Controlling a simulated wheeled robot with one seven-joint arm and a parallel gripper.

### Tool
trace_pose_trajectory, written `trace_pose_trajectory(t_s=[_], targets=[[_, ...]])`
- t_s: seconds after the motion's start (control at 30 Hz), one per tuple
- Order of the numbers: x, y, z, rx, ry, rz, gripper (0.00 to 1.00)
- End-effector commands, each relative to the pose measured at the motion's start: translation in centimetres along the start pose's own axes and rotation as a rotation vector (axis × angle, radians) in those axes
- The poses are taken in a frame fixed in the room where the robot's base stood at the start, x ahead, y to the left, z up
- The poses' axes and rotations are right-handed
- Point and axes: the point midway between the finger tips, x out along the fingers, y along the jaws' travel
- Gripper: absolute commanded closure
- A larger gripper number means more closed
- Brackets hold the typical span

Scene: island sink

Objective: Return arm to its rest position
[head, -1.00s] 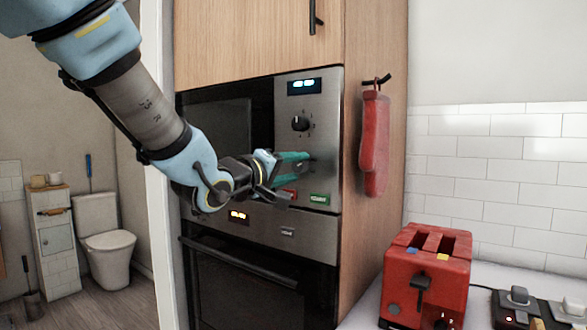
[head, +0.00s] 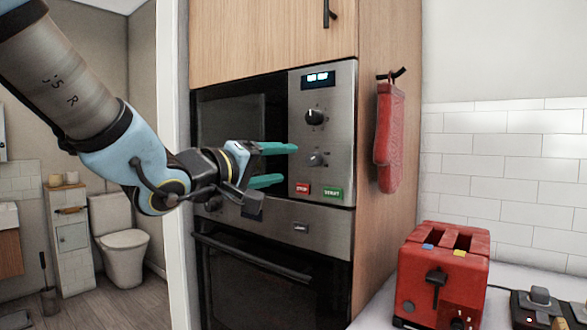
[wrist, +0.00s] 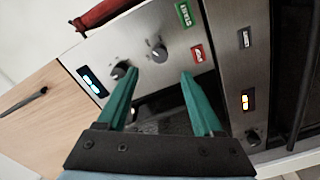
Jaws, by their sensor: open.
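My gripper (head: 283,164) is in front of the built-in microwave (head: 240,125), left of its steel control panel (head: 322,130). Its two green fingers are spread apart with nothing between them. In the wrist view the open fingers (wrist: 156,92) point toward the panel, with two dark knobs (wrist: 157,52) beyond them. I cannot tell the exact gap between the fingertips and the panel. My arm reaches in from the upper left of the head view.
An oven (head: 255,270) sits below the microwave. A red mitt (head: 389,137) hangs on the cabinet side. A red toaster (head: 441,275) stands on the counter at right. A white door frame (head: 173,160) and a toilet (head: 122,245) are at left.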

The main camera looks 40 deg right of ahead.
Motion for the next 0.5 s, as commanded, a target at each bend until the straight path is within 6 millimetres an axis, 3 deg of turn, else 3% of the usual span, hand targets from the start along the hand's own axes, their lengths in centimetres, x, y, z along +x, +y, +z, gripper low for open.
trace_pose_trajectory(t_s=[0.2,0.5], targets=[[-1.5,0.0,0.0,0.0,0.0,0.001,0.32],[-1.6,0.0,0.0,-0.001,-0.001,0.0,0.32]])
